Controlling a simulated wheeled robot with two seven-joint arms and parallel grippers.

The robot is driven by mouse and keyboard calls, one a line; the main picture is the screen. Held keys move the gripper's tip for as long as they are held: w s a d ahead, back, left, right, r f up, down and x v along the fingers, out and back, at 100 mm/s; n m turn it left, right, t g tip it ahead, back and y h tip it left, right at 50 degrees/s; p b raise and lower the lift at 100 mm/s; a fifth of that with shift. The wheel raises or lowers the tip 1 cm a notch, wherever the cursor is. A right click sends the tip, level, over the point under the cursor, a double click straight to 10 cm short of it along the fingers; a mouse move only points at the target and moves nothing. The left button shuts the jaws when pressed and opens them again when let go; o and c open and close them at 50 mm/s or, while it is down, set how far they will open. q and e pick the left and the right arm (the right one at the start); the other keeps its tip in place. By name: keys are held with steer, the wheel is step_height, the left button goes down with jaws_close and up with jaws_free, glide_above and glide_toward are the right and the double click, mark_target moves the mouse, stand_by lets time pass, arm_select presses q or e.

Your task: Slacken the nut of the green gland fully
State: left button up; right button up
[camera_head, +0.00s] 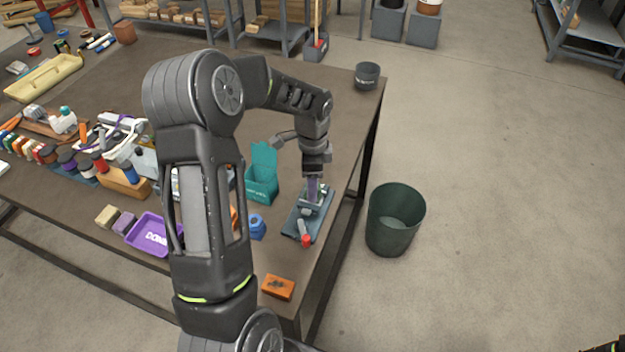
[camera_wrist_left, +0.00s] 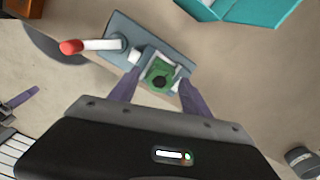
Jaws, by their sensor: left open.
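The green gland (camera_wrist_left: 161,73) shows in the left wrist view, with a dark round centre, in a pale holder on a blue-grey plate (camera_wrist_left: 150,27). My left gripper (camera_wrist_left: 157,92) is open, its two purple fingers on either side of the gland. I cannot tell whether they touch it. In the head view my left gripper (camera_head: 313,190) points down over the plate (camera_head: 293,224) and hides the gland. A white lever with a red end (camera_wrist_left: 72,47) lies beside the gland. A purple finger-like part (camera_wrist_left: 18,99), apparently my right gripper, shows at the left edge of the wrist view.
A teal open box (camera_head: 262,185) stands left of the plate. A blue ring-shaped part (camera_head: 257,228) and an orange block (camera_head: 278,287) are nearer me. A dark cup (camera_head: 367,76) is at the far corner. A green bin (camera_head: 395,220) stands on the floor beyond the table's right edge.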

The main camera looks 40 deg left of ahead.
arm_select(q)
steer(key=shift+c, duration=0.5)
jaws_close()
steer(key=shift+n+b, duration=0.3)
steer(key=shift+n, duration=0.1)
steer(key=n+b, duration=0.2)
steer(key=n, duration=0.1)
steer(key=n+b, duration=0.1)
steer(key=n, duration=0.4)
steer(key=shift+n+b, duration=0.4)
steer(key=n+b, duration=0.1)
steer(key=n, duration=0.4)
steer(key=shift+d, duration=0.1)
steer(key=n, duration=0.5)
steer(key=shift+n, duration=0.3)
